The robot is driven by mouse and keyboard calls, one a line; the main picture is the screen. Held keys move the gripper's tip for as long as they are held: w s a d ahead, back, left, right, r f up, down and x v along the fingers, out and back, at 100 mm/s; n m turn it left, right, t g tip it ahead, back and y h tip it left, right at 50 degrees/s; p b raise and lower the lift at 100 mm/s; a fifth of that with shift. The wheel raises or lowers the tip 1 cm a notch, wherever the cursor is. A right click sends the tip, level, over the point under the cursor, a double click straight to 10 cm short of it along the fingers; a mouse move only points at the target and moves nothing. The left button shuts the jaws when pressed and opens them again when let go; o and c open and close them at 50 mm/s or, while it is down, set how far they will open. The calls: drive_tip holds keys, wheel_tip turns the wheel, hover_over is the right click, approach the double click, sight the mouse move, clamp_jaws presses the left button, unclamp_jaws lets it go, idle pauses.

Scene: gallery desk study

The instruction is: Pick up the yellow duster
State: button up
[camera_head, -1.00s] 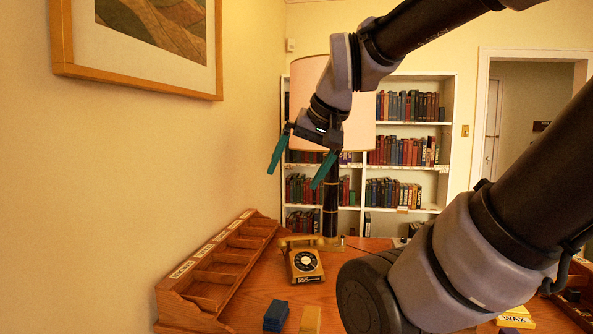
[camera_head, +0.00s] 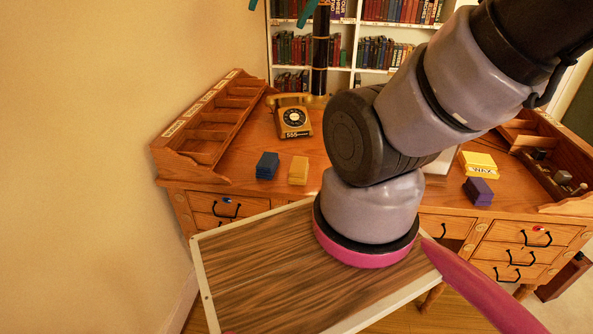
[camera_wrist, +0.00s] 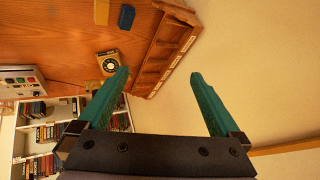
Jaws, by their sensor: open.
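A yellow block-shaped duster (camera_head: 298,170) lies near the front edge of the wooden desk, just right of a dark blue block (camera_head: 267,166). The duster also shows at the top of the wrist view (camera_wrist: 101,12). My gripper (camera_wrist: 160,75) has two teal fingers spread wide with nothing between them. In the head view only its fingertips (camera_head: 280,7) show at the top edge, above and beyond the desk items. The gripper is well apart from the duster.
A gold telephone (camera_head: 294,120) stands behind the duster. A wooden sorter (camera_head: 205,130) lines the desk's left side. A yellow wax box (camera_head: 479,165) and purple block (camera_head: 478,192) lie at right. A bookcase (camera_head: 385,30) stands behind.

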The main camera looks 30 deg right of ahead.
drive_tip(key=shift+w, duration=0.1)
idle(0.3)
drive_tip(key=w+d+f+g, duration=0.2)
drive_tip(key=w+f, duration=0.5)
drive_tip(key=w, duration=0.3)
drive_tip(key=m+g+h, duration=0.2)
drive_tip(key=m+g, duration=0.1)
drive_tip(key=g, duration=0.2)
hover_over(299, 164)
drive_tip(key=f, duration=3.4)
drive_tip(key=shift+w+a+f, duration=0.15)
drive_tip(key=shift+a+f, duration=0.05)
drive_tip(key=shift+a, duration=0.05)
wheel_tip(299, 164, down, 5)
drive_tip(key=shift+r, duration=0.1)
drive_tip(key=shift+d+f, duration=0.15)
drive_tip(key=shift+f, duration=1.3)
drive_tip(key=shift+d+f, duration=0.1)
drive_tip(key=shift+f, duration=1.35)
drive_tip(key=c, duration=1.5)
drive_tip(key=shift+o, duration=0.2)
wheel_tip(299, 164, up, 10)
drive_tip(key=shift+r, duration=0.1)
